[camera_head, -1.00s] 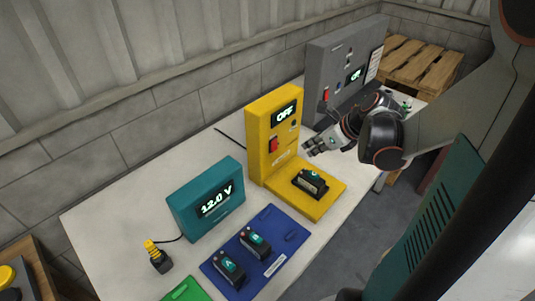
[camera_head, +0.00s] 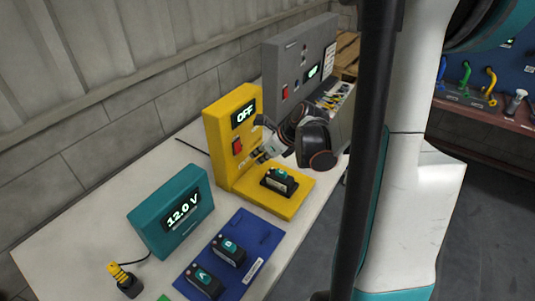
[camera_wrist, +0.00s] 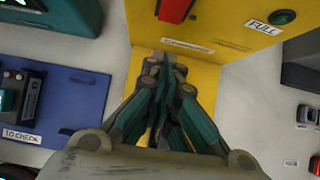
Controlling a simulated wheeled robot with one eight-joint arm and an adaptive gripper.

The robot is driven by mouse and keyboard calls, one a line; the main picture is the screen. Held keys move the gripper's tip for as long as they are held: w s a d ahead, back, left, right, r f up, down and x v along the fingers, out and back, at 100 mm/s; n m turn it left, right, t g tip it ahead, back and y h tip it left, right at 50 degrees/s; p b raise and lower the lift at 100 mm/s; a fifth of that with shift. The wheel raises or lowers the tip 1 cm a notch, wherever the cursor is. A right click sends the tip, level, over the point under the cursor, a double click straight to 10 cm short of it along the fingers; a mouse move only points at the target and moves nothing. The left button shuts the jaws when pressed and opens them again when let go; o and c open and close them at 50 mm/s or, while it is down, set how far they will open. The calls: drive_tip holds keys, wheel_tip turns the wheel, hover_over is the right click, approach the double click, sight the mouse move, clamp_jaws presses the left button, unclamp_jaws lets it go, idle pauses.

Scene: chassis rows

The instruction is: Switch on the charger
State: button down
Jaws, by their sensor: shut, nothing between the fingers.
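The yellow charger (camera_head: 222,130) stands on the white table, and its display (camera_head: 243,112) reads OFF. Its red switch (camera_head: 237,147) is on the front face; in the wrist view the red switch (camera_wrist: 174,10) shows at the top edge, beyond my fingertips. A black battery with a teal top (camera_head: 279,180) sits on the charger's yellow base. My gripper (camera_head: 262,155) is in front of the charger's face, right of and slightly below the switch, above the base. In the wrist view my gripper (camera_wrist: 163,62) is shut and empty. Whether the fingertips touch the charger cannot be told.
A teal meter (camera_head: 172,212) reading 12.0 V stands left of the charger. A blue mat (camera_head: 262,232) with two batteries lies in front. A grey cabinet (camera_head: 283,62) with its own red switch stands behind right. Bare table (camera_head: 75,240) lies at left.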

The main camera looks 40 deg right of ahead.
sight(238, 147)
drive_tip(key=shift+w+a+f+b, duration=0.15)
drive_tip(key=shift+w+a, duration=0.1)
drive_tip(key=shift+w, duration=0.4)
drive_tip(key=shift+w+a+f+b, duration=0.1)
drive_tip(key=shift+w+a, duration=0.1)
drive_tip(key=shift+w, duration=0.5)
drive_tip(key=shift+w+a+f+b, duration=0.15)
drive_tip(key=shift+w+a, duration=0.1)
drive_tip(key=shift+w, duration=0.4)
drive_tip(key=shift+w+a+f, duration=0.1)
drive_tip(key=shift+w+f, duration=0.05)
drive_tip(key=shift+w, duration=0.15)
drive_tip(key=shift+r, duration=0.2)
drive_tip(key=shift+r+p, duration=0.35)
drive_tip(key=shift+r, duration=0.3)
drive_tip(key=shift+s, duration=0.15)
